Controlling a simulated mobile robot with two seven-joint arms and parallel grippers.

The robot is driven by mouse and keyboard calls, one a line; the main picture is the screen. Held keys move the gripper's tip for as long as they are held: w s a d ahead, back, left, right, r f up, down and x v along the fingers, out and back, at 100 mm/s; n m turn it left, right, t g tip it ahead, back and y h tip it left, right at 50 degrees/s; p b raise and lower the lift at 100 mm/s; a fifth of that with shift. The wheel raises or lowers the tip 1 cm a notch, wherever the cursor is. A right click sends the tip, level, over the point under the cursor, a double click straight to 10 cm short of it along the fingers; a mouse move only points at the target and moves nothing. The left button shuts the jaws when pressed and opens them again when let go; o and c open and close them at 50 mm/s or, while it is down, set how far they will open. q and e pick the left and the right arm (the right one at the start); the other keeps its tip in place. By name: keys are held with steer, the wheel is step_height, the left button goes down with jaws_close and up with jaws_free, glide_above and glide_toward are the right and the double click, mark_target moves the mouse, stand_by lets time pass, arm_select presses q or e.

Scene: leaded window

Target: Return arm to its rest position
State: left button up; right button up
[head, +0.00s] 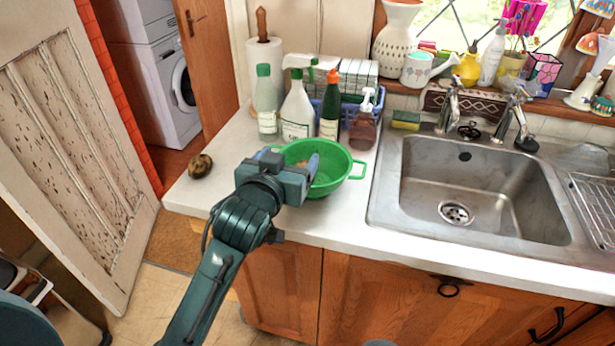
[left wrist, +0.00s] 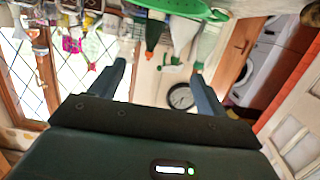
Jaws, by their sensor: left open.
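My left arm reaches in from the bottom left of the head view. Its gripper (head: 300,165) is over the counter, in front of and partly covering the left side of a green colander (head: 340,182). In the left wrist view the picture is upside down; the two fingers of the gripper (left wrist: 160,75) stand wide apart with nothing between them. The colander's edge (left wrist: 178,6) shows at the top there. Whether the gripper touches the colander cannot be told. A small yellowish thing inside the colander is mostly hidden. My right gripper is not in view.
A dark mottled round item (head: 200,165) lies near the counter's left end. Spray bottles (head: 297,115) and other bottles stand behind the colander. A steel sink (head: 480,185) is to the right. The counter's front left (head: 215,200) is clear. A worn door (head: 75,150) stands left.

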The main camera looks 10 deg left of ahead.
arm_select(q)
steer(key=shift+w, duration=0.1)
steer(key=s+f+m+g+h, duration=0.1)
steer(key=s+f+g, duration=0.2)
steer(key=s+f, duration=0.8)
steer(key=s+f+m+g+h, duration=0.1)
steer(key=s+f+g, duration=0.2)
steer(key=s+f, duration=0.8)
step_height(320, 180, down, 7)
steer(key=shift+s+a+f, duration=0.1)
steer(key=shift+s+a, duration=0.3)
steer(key=shift+a, duration=0.05)
